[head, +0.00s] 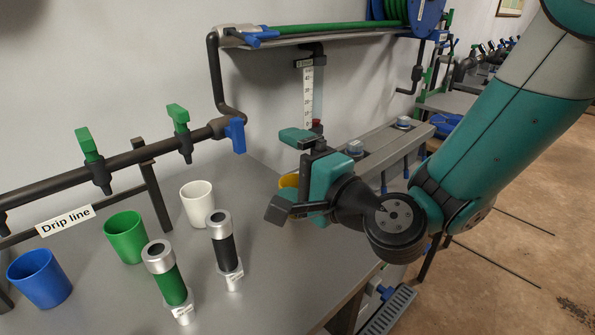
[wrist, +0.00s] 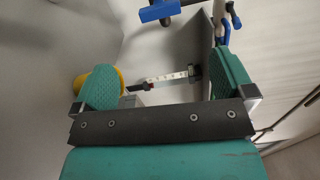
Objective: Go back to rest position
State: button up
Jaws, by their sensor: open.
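My gripper (head: 288,174) is held above the right part of the grey bench, in front of the wall with the measuring strip. Its jaws are apart and nothing is between them. In the wrist view, the two green pads of my gripper (wrist: 165,82) stand wide apart, with the white measuring strip (wrist: 167,77) visible beyond the gap. A yellow cup (head: 288,182) is mostly hidden behind my gripper in the head view. The yellow cup (wrist: 78,84) also shows partly behind the left pad in the wrist view.
The drip line pipe (head: 130,158) with green and blue valve handles runs along the left. Blue (head: 40,280), green (head: 126,238) and white (head: 198,205) cups stand below it. Green (head: 165,275) and black (head: 223,245) cylinders stand nearer. A shelf (head: 320,37) with a blue hose reel is above.

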jog(key=s+d+r+n+g+p, duration=0.1)
jog(key=s+r+n+g+p, duration=0.4)
jog(key=s+r+n+g, duration=0.4)
jog(key=s+d+n+g+h+p, duration=0.2)
jog(key=s+d+n+h, duration=0.2)
jog(key=d, duration=0.4)
jog(key=s+d+n+g+h+p, duration=0.1)
jog(key=s+d+n+h+p, duration=0.2)
jog(key=s+d, duration=0.3)
jog(key=shift+s+d+r+n+g+h, duration=0.25)
jog(key=shift+d+r+n+g+h, duration=0.2)
jog(key=shift+d+h, duration=0.5)
jog(key=shift+f, duration=0.1)
jog(key=shift+c, duration=0.5)
